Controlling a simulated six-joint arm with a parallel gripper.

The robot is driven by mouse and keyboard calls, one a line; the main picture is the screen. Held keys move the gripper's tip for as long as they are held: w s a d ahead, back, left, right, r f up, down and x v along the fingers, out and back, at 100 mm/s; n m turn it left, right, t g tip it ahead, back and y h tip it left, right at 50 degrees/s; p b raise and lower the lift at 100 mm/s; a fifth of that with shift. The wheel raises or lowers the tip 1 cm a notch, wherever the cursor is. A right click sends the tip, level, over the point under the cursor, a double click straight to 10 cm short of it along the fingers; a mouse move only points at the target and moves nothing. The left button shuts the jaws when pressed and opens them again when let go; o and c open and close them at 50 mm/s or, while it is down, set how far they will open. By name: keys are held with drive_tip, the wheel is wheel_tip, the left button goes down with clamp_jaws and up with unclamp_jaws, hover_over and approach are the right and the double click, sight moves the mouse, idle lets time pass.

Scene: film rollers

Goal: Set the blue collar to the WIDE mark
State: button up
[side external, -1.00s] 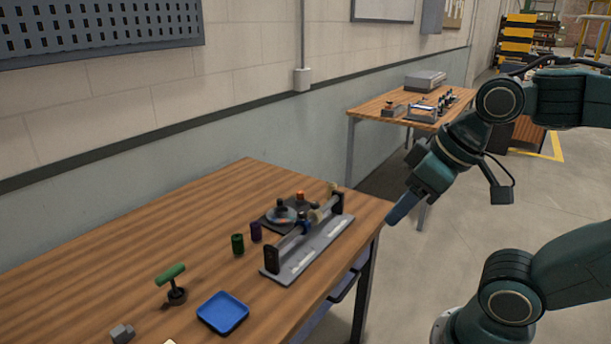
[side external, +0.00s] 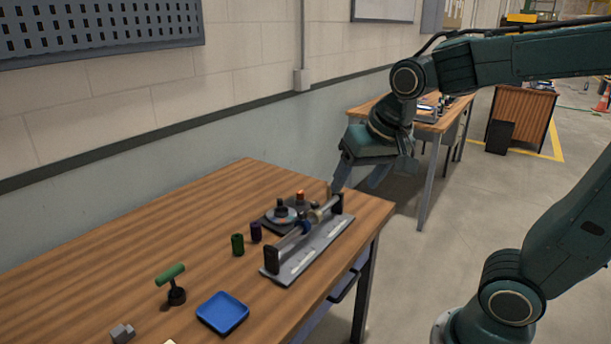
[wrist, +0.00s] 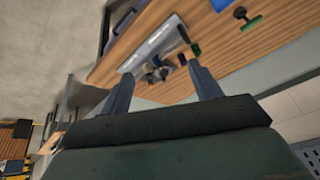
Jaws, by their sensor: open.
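The blue collar (side external: 305,227) sits on the rail of a grey roller fixture (side external: 305,252) near the right end of the wooden table. A cream collar (side external: 316,215) is on the same rail, farther back. The WIDE mark cannot be read; only pale labels show on the fixture base. My gripper (side external: 358,183) is open and empty, above and behind the far end of the fixture, apart from it.
Behind the rail is a dark plate with a round disc (side external: 281,215) and an orange knob (side external: 300,195). Purple (side external: 256,232) and green (side external: 237,244) cylinders stand left of the fixture. A green-handled tool (side external: 172,283) and blue tray (side external: 223,312) are nearer. The table's back left is clear.

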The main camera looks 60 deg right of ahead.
drive_tip(key=w+d+f+m+g+h, duration=0.1)
drive_tip(key=w+d+f+m+h, duration=0.2)
drive_tip(key=w+m, duration=0.5)
drive_tip(key=m+g, duration=0.1)
drive_tip(key=m, duration=0.3)
approach(301, 224)
drive_tip(key=v, duration=0.3)
drive_tip(key=shift+w+a+r, duration=0.2)
drive_tip(key=shift+a+r, duration=0.1)
drive_tip(key=shift+f, duration=0.1)
drive_tip(key=shift+s+d+x, duration=0.1)
drive_tip(key=shift+s+x, duration=0.05)
drive_tip(key=shift+x, duration=3.25)
drive_tip(key=shift+s+d+x, duration=0.1)
drive_tip(key=shift+d+x, duration=0.05)
drive_tip(key=shift+x, duration=3.25)
